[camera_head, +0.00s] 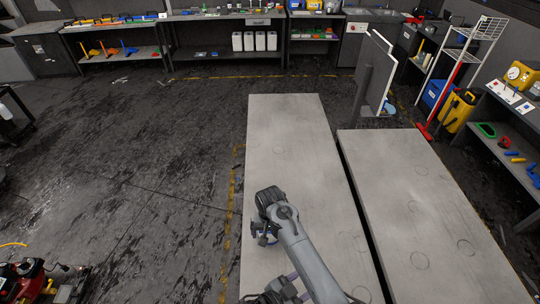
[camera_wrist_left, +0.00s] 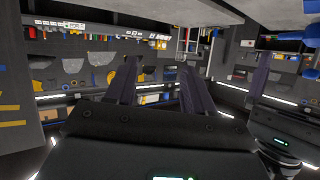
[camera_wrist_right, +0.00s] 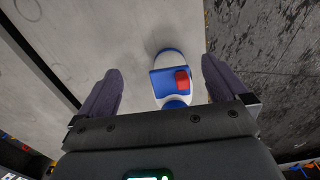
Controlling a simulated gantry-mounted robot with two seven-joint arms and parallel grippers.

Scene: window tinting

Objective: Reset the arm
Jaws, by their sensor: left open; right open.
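My right arm stands over the left of two grey tables (camera_head: 292,140) in the head view, bent at a dark joint. My right gripper (camera_head: 280,290) is low in that view, partly cut off by the bottom edge. In the right wrist view, my right gripper (camera_wrist_right: 161,70) has its dark purple fingers apart with nothing held. My left gripper is outside the head view. In the left wrist view, my left gripper (camera_wrist_left: 158,68) has its fingers apart and empty, facing distant shelves.
A white and blue object (camera_wrist_right: 170,78) with a red block shows beyond the right fingers; I cannot tell what it is. The second table (camera_head: 420,215) lies right of a narrow gap. An upright panel (camera_head: 376,72) stands behind. Dark floor (camera_head: 130,150) at left is mostly clear.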

